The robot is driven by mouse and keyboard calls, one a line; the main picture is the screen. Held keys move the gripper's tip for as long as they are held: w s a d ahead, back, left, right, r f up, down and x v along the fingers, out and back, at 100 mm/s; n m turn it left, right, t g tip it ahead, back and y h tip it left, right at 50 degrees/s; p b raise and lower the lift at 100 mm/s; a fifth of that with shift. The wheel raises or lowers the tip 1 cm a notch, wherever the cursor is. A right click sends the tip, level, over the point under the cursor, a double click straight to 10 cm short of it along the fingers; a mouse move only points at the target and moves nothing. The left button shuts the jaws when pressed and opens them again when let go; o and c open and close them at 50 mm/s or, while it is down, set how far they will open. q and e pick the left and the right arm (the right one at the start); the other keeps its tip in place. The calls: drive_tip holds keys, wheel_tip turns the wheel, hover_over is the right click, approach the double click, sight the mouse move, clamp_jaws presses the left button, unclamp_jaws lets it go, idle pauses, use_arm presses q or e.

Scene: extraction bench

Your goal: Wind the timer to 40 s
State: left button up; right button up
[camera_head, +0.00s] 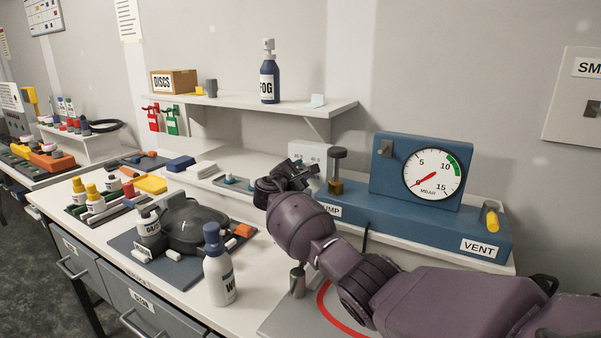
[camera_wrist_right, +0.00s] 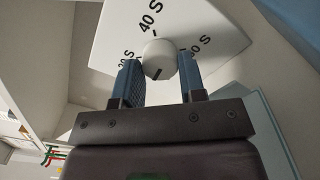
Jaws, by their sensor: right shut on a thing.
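The timer (camera_wrist_right: 105,50) is a white box with black second marks on its face; it also shows in the head view (camera_head: 300,151), partly behind my right gripper. In the wrist view "40 S" stands above its round white knob (camera_wrist_right: 160,52), with other marks to the left and right that are hard to read. A dark line on the knob shows at its lower side, toward my gripper. My right gripper (camera_wrist_right: 160,75) has its two blue fingers on either side of the knob, shut on it. In the head view my right gripper (camera_head: 290,177) reaches to the timer. My left gripper is not in view.
A blue pump unit (camera_head: 400,222) with a pressure gauge (camera_head: 434,174) stands right of the timer. A shelf (camera_head: 330,107) with a FOG bottle (camera_head: 269,75) hangs above. A white bottle (camera_head: 219,278) and a dark round device (camera_head: 195,225) stand on the bench, front left.

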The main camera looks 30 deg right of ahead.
drive_tip(key=shift+f, duration=0.1)
drive_tip(key=o, duration=0.9)
